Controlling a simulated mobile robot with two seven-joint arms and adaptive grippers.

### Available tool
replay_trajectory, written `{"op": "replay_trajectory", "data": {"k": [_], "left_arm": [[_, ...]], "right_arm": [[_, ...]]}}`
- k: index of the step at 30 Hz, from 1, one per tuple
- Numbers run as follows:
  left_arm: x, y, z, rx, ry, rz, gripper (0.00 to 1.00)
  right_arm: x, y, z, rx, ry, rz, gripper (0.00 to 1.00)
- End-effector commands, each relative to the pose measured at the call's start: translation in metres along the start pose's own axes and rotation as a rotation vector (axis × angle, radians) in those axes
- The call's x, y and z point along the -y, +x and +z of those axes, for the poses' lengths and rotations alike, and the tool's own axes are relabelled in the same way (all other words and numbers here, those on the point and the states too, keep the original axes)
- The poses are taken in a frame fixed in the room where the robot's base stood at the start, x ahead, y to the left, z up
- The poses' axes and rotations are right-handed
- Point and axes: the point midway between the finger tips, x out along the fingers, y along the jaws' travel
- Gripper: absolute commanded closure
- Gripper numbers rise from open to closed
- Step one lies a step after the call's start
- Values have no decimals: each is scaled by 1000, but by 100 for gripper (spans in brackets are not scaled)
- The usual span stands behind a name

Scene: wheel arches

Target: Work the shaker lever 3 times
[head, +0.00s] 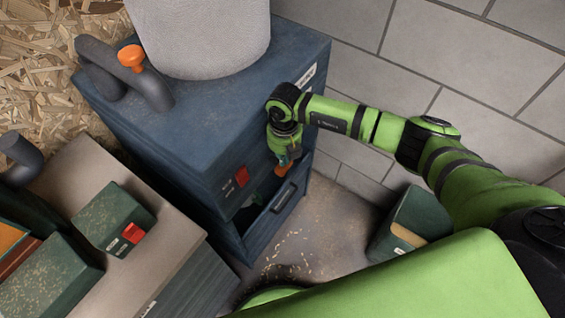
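A dark blue cabinet-like unit (165,140) with a pale grey drum (205,35) on top stands at the upper middle. My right gripper (284,152) reaches in from the right and points down at the unit's front. A small orange part (281,170), which may be the shaker lever's end, shows right at the gripper's tip. The fingers are small and partly hidden, so I cannot tell whether they grip it. The rest of any lever is hidden. A drawer-like compartment (284,197) with a dark handle is below. My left gripper is not in view.
An orange knob (131,56) sits by a dark bent pipe (150,88) on the unit. Green boxes (113,215) lie on a pale bench at the left. A dark green bin (408,222) stands on the floor at the right, near the tiled wall (480,90).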

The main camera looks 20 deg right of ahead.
Motion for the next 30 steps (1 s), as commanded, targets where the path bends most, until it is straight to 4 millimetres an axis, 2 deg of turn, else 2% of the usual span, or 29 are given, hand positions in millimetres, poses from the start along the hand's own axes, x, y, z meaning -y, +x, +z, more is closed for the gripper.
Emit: {"op": "replay_trajectory", "data": {"k": [15,22,30], "left_arm": [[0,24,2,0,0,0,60],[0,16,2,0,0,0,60],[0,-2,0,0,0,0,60]], "right_arm": [[0,29,0,-1,0,0,100],[0,21,-1,-1,-1,0,100],[0,-2,-1,-2,-1,-1,100]]}}
